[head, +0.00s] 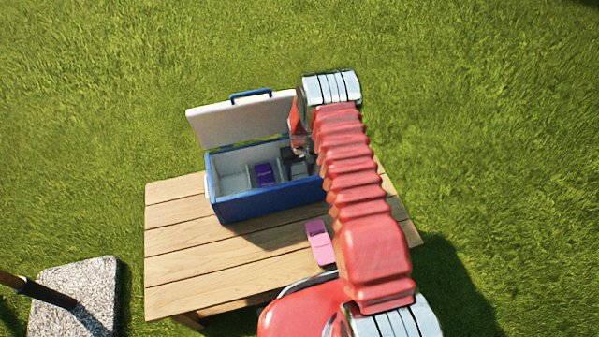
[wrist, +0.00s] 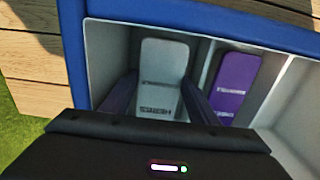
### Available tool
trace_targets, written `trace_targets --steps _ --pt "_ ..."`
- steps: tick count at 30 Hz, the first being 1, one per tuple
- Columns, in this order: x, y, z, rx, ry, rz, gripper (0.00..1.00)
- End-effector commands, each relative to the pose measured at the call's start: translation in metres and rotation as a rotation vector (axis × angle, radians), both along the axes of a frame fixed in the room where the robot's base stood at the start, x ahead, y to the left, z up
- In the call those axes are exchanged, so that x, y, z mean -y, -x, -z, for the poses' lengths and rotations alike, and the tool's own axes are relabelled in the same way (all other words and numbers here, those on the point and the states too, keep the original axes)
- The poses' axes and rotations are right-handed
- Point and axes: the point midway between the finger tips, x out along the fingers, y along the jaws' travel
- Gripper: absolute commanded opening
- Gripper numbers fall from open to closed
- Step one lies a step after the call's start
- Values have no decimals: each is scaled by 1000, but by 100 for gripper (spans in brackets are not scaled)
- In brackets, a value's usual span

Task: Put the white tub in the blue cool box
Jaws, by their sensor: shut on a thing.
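The blue cool box (head: 262,205) stands on the wooden table with its white lid (head: 235,122) open at the back. Its inside is divided into compartments. The white tub (wrist: 163,65) stands in the end compartment, the right one in the head view, beside the purple tub's compartment. My gripper (wrist: 158,103) reaches down into that compartment and is shut on the white tub, one finger on each side. In the head view my gripper (head: 296,156) is partly hidden by my arm. The tub's lower part is hidden by my gripper in the wrist view.
A purple tub (head: 264,174) lies in the middle compartment, also seen in the wrist view (wrist: 236,86). The left compartment (head: 234,179) looks empty. A pink tub (head: 320,243) lies on the table (head: 185,250) in front of the box. The table's left side is clear.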

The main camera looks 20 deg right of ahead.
Motion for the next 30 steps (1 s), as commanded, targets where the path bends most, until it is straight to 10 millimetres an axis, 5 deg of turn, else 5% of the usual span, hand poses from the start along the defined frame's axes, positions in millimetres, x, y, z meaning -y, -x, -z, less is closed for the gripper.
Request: trace_targets --steps 10,11,14,30 --pt "0 -1 5 2 0 0 27" --pt "0 0 5 1 0 0 55" --pt "0 0 5 1 0 0 62" --pt "0 -1 -13 2 0 0 62"
